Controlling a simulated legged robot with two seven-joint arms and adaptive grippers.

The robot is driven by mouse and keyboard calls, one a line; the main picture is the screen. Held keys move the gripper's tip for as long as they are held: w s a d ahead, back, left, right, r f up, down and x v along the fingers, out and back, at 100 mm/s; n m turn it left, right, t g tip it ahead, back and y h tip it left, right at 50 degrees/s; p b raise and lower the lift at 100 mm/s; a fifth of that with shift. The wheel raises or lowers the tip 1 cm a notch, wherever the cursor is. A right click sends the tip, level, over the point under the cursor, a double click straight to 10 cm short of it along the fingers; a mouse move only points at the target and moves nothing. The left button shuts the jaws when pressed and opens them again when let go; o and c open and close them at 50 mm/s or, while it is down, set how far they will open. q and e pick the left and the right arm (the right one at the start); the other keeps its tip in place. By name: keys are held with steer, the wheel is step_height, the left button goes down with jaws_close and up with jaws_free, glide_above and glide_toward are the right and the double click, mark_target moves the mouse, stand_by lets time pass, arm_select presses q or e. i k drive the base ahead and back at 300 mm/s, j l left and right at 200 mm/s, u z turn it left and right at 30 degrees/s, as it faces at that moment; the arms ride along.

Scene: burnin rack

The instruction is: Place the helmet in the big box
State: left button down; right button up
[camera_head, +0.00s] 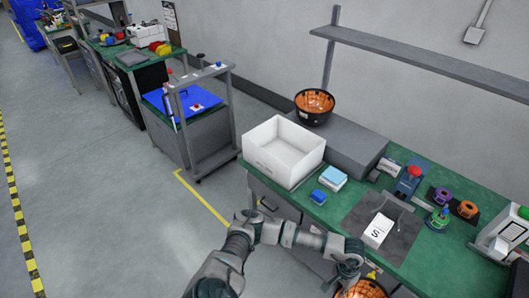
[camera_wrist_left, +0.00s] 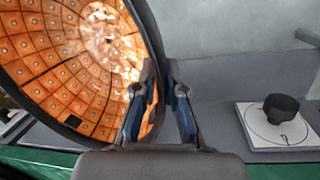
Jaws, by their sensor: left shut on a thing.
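A white open-topped box (camera_head: 262,163), the big box, stands empty on the green workbench. A black bowl-like helmet with an orange inside (camera_head: 314,102) rests open side up on a grey block behind the box. A second orange-lined helmet (camera_head: 366,291) is at the bottom edge of the head view, partly cut off. My left gripper (camera_head: 349,268) is over the bench's front edge, shut on that helmet's rim. In the left wrist view the held helmet (camera_wrist_left: 62,62) fills the left side, its dark rim between the fingers (camera_wrist_left: 160,85). My right gripper is not in view.
A cart (camera_head: 205,125) stands left of the bench.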

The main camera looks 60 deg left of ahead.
mark_target(283, 150)
steer(key=k+j, duration=0.1)
steer(key=j, duration=0.45)
steer(key=k+j, duration=0.1)
steer(key=j, duration=0.4)
steer(key=k+j, duration=0.1)
steer(key=j, duration=0.45)
steer(key=k+j, duration=0.1)
steer(key=j, duration=0.95)
steer(key=k+z, duration=0.05)
